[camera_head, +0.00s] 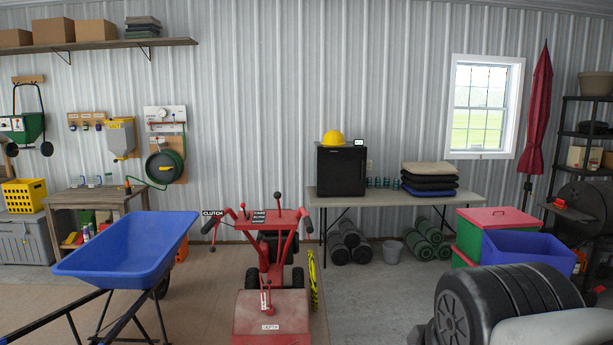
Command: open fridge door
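A small black box-shaped fridge (341,171) stands on the left part of a long folding table (385,199) against the back wall. Its front door faces me and looks shut. A yellow hard hat (333,138) and a small device with a lit display (359,142) sit on top of it. My gripper is not in view, so its state and its distance from the fridge do not show.
A red tiller (270,260) stands in front of the table, left of the fridge. A blue wheelbarrow (130,245) is at left. Folded cushions (430,180) lie on the table. Some floor (375,300) between tiller and weights is clear.

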